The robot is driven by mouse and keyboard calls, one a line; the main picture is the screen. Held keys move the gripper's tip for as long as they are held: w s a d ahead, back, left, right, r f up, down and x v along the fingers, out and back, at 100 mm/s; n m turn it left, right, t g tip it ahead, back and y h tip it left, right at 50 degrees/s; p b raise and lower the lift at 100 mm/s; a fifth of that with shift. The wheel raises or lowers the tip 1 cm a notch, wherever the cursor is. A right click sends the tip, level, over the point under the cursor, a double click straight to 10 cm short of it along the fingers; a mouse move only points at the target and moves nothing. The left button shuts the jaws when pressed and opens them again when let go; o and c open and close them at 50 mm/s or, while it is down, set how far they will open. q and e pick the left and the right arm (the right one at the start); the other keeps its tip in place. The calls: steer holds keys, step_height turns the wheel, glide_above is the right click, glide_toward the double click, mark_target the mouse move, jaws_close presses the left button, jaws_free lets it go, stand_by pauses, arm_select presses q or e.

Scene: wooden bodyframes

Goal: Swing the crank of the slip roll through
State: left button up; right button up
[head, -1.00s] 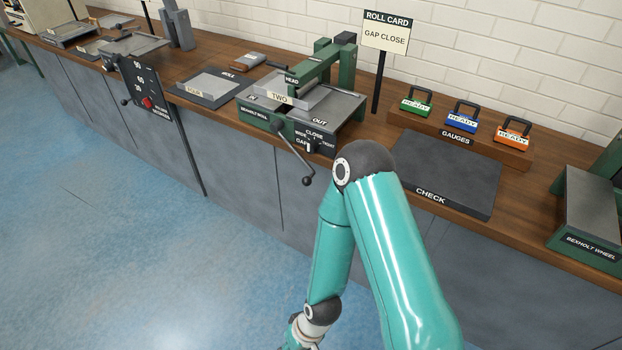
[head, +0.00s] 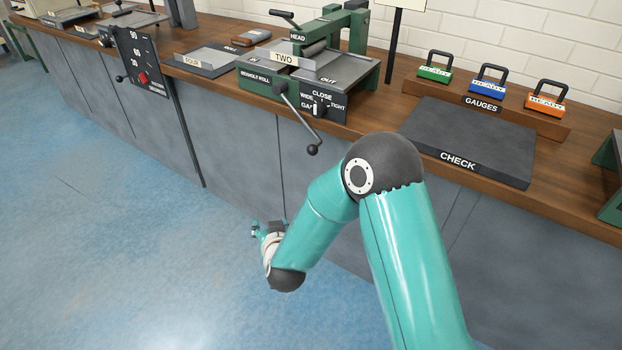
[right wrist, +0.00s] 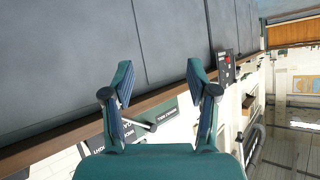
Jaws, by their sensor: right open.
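The slip roll (head: 345,75) is a green machine with grey IN and OUT tables on the bench. A grey sheet (head: 307,68) labelled TWO lies at its rollers. Its crank (head: 299,116) is a dark rod on the front, slanting down to the right to a black ball knob (head: 313,149) that hangs before the bench edge. My right gripper (head: 257,231) is low in front of the cabinets, below and left of the knob, apart from it. In the right wrist view the right gripper (right wrist: 158,75) is open, with nothing between its fingertips. My left gripper is not in view.
A gap panel (head: 322,107) marked WIDE, CLOSE and TIGHT sits right of the crank. A black dial panel (head: 142,65) stands to the left. A CHECK plate (head: 470,140) and several gauges (head: 487,80) are at right. The blue floor (head: 120,250) is clear.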

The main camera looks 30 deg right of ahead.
steer(key=w+d+r+m+t+h+b, duration=0.2)
steer(key=d+r+m+h+b, duration=0.1)
steer(key=d+h+b, duration=0.15)
steer(key=m+g+h+b, duration=0.2)
steer(key=m+h+b, duration=0.1)
steer(key=h+b, duration=0.25)
glide_toward(312, 152)
steer(key=b+x, duration=0.1)
steer(key=x, duration=0.2)
steer(key=b+x, duration=0.1)
steer(key=x, duration=0.7)
steer(key=shift+w+d+f+b, duration=0.1)
steer(key=shift+w+f+b, duration=0.15)
steer(key=shift+f+b, duration=0.15)
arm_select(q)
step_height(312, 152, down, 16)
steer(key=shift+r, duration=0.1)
arm_select(e)
jaws_close()
steer(key=shift+a+f, duration=0.1)
steer(key=shift+a, duration=0.4)
steer(key=shift+d, duration=0.3)
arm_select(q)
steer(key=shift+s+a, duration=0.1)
arm_select(e)
steer(key=shift+d+f+m, duration=0.1)
steer(key=shift+m, duration=0.2)
